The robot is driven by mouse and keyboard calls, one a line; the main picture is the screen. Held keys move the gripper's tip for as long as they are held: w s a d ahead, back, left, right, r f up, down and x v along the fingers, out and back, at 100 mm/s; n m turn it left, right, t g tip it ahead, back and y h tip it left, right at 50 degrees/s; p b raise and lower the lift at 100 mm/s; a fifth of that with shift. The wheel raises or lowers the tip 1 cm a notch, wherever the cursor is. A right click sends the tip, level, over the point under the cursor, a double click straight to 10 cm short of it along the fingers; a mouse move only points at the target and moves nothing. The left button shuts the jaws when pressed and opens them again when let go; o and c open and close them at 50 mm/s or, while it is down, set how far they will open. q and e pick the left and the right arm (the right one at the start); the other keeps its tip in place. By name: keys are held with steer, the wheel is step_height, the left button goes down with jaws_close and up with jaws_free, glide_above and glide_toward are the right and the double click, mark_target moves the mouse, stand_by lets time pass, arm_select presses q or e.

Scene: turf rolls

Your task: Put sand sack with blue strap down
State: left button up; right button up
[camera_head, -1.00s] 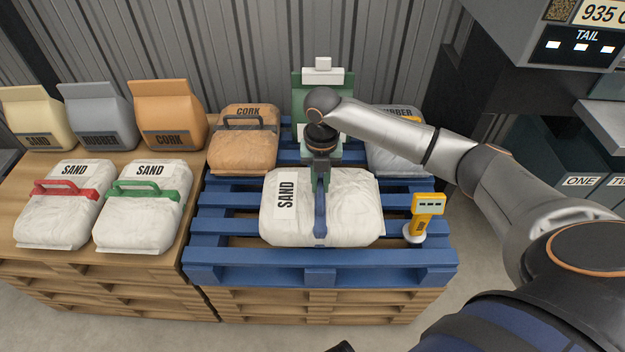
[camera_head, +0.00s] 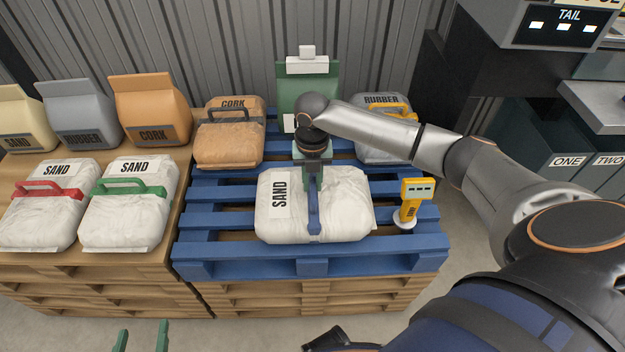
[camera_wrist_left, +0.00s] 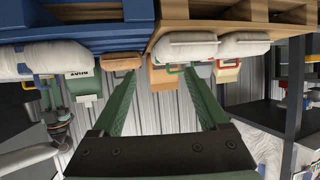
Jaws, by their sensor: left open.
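The white sand sack with the blue strap (camera_head: 345,210) lies on the blue pallet (camera_head: 240,268); it also shows at the left of the left wrist view (camera_wrist_left: 58,57). My right gripper (camera_head: 313,185) points down at the top of its blue strap (camera_head: 314,218), over the middle of the sack. The fingers overlap the strap, and I cannot tell whether they are shut on it. My left gripper (camera_head: 141,338) shows only its green fingertips at the bottom edge of the head view, open and empty, in front of the pallets.
White sand sacks with a red strap (camera_head: 45,205) and a green strap (camera_head: 130,205) lie on the wooden pallet at left. A cork sack (camera_head: 229,140) and a rubber sack (camera_head: 382,150) lie behind. A yellow device (camera_head: 412,202) stands right of the sack.

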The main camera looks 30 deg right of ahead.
steer(key=o, duration=0.3)
steer(key=shift+o, duration=0.2)
steer(key=shift+r, duration=0.15)
